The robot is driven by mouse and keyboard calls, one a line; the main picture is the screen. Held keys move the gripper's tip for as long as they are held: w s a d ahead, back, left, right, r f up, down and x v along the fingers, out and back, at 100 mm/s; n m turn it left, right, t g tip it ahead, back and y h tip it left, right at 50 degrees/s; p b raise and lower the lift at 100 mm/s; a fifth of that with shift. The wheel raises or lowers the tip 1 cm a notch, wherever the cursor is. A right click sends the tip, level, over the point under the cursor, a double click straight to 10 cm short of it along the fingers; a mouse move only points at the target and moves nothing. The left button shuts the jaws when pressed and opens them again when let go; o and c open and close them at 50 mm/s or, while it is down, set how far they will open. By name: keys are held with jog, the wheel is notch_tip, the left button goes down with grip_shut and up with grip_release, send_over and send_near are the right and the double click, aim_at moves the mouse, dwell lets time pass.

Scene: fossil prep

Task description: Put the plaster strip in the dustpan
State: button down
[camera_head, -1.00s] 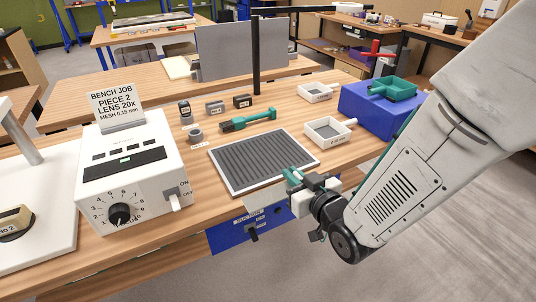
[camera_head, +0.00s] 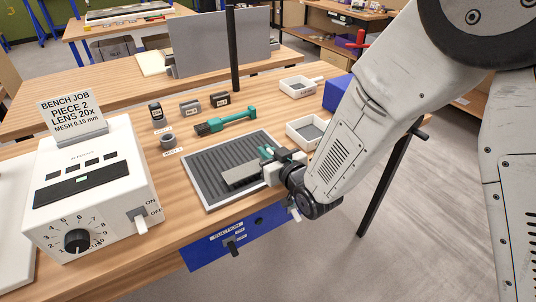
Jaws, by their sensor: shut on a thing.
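My gripper (camera_head: 268,165) is over the right side of the ribbed dark grille. It is shut on a flat pale grey slab (camera_head: 240,176), apparently the plaster strip, which juts out to the left over the grille. Whether the slab touches the grille I cannot tell. No dustpan can be made out now; the teal open pan seen earlier on the blue box is out of sight, with my arm across that area.
The white-framed grille (camera_head: 206,205) lies at the bench front, above a blue suction panel (camera_head: 236,242). Two white handled trays (camera_head: 307,134) (camera_head: 296,86) and the blue box (camera_head: 338,92) are to the right. A teal brush-like tool (camera_head: 226,121) lies behind, and a white dial unit (camera_head: 92,190) stands left.

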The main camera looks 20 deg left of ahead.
jog(key=shift+a+f, duration=0.1)
jog(key=shift+f, duration=0.7)
jog(key=c, duration=1.5)
grip_release()
jog(key=shift+f, duration=0.15)
jog(key=shift+c, duration=0.2)
